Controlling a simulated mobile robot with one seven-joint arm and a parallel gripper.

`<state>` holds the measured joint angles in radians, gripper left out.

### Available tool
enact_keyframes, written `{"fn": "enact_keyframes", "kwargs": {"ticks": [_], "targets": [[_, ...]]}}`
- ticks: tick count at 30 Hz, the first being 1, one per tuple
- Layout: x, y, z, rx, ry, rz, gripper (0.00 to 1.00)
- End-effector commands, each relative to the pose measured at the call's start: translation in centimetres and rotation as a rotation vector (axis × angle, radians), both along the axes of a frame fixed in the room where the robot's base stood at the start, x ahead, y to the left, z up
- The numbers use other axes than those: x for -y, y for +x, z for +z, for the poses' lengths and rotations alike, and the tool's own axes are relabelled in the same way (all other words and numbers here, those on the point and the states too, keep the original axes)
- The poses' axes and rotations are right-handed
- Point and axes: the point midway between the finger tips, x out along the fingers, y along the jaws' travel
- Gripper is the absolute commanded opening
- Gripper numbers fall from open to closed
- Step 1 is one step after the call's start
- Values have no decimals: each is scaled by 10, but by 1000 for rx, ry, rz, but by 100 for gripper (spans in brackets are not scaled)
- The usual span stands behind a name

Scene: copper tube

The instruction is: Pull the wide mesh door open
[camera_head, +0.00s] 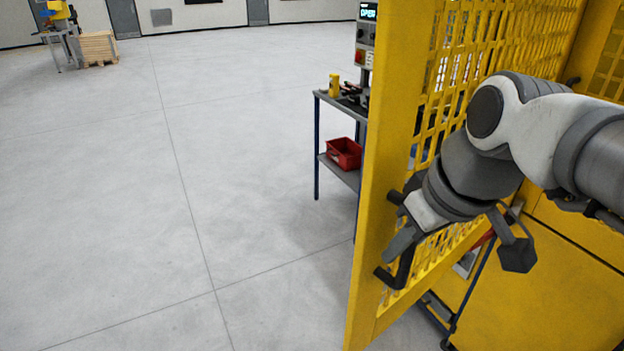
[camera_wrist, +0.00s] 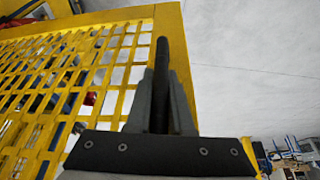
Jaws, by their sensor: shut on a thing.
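The wide mesh door (camera_head: 372,190) is a yellow frame with a slotted yellow panel, and it stands swung out from the yellow enclosure on the right. Its black handle (camera_head: 405,265) is a bar near the free edge. My gripper (camera_head: 398,250) is shut on the handle. In the wrist view the dark handle bar (camera_wrist: 162,60) stands between the two fingers of my gripper (camera_wrist: 161,100), with the door's mesh (camera_wrist: 75,75) to the left. The fingers hide part of the handle.
A workbench (camera_head: 320,130) with a red bin (camera_head: 344,153) and a yellow can (camera_head: 334,85) stands behind the door. A control box (camera_head: 366,35) rises above it. Grey floor (camera_head: 170,210) to the left is clear. A pallet stack (camera_head: 98,48) is far off.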

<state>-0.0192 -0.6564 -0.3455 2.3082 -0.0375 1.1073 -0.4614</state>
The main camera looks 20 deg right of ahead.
Motion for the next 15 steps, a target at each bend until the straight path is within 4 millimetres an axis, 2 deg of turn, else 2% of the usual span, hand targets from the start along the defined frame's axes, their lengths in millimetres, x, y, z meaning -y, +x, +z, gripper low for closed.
{"fn": "enact_keyframes", "kwargs": {"ticks": [14, 15], "targets": [[1, -1, 2, 4, 0, 3, 0], [1, -1, 2, 4, 0, 3, 27]]}}
